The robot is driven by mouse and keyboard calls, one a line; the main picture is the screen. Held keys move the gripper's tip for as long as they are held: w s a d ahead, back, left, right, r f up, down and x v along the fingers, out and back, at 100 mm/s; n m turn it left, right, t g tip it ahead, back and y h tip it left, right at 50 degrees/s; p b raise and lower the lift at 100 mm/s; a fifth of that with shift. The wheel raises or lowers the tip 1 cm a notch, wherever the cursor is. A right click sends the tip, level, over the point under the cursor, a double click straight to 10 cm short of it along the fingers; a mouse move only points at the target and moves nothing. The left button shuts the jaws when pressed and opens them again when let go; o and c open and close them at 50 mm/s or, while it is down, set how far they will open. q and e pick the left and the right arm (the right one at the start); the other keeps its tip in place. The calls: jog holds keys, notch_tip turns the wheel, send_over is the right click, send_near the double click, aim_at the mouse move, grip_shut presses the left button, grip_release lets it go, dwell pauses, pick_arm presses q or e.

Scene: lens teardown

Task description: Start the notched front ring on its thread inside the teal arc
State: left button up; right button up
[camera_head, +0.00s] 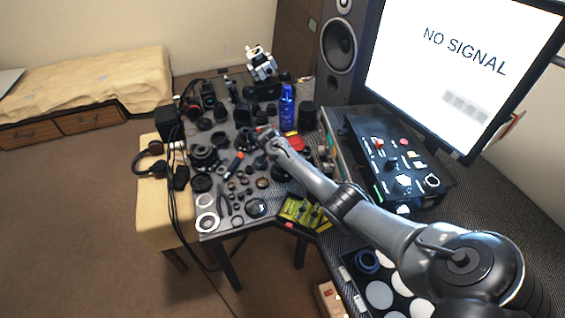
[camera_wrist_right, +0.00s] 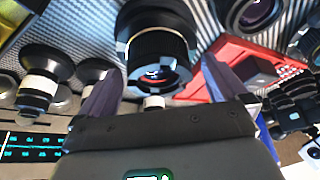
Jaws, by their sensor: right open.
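My right gripper (camera_wrist_right: 157,78) is open, with its two dark fingers spread on either side of a black lens barrel (camera_wrist_right: 155,42). A notched ring (camera_wrist_right: 158,76) with pale bluish segments shows at the near end of the barrel, around a reddish glass centre. I cannot tell whether the ring is separate from the barrel, or whether either finger touches it. I cannot pick out a teal arc for certain. In the head view my right gripper (camera_head: 266,135) is small, over the middle of the crowded table. My left gripper is not in view.
Several dark lens parts and rings crowd the table around the gripper. A red tray (camera_wrist_right: 250,68) lies close to the right finger. A blue bottle (camera_head: 287,108) stands behind the gripper, beside a speaker (camera_head: 339,42). A yellow-green tray (camera_head: 297,211) lies at the front edge.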

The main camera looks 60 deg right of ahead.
jog(key=shift+r, duration=0.1)
jog(key=s+p+v, duration=0.1)
jog(key=p+v, duration=0.2)
jog(key=v, duration=0.7)
jog(key=s+a+f+n+t, duration=0.1)
jog(key=s+a+f+n, duration=0.25)
jog(key=a, duration=0.35)
jog(key=s+a+f+n+y, duration=0.1)
jog(key=s+a+f+n, duration=0.1)
jog(key=a+n, duration=0.3)
jog(key=s+a+f+n+t, duration=0.1)
jog(key=s+a+f+n, duration=0.15)
jog(key=a, duration=0.55)
jog(key=s+a+r+n+t+y, duration=0.1)
jog(key=s+a+r+n+y, duration=0.15)
jog(key=s+a+n, duration=0.45)
jog(key=s+a+r+n+t+y, duration=0.1)
jog(key=s+a+r+n, duration=0.3)
jog(key=s+a, duration=0.65)
notch_tip(320, 180, up, 31)
jog(key=p, duration=3)
jog(key=shift+s+f, duration=0.25)
jog(key=shift+s, duration=0.2)
jog(key=shift+d, duration=0.1)
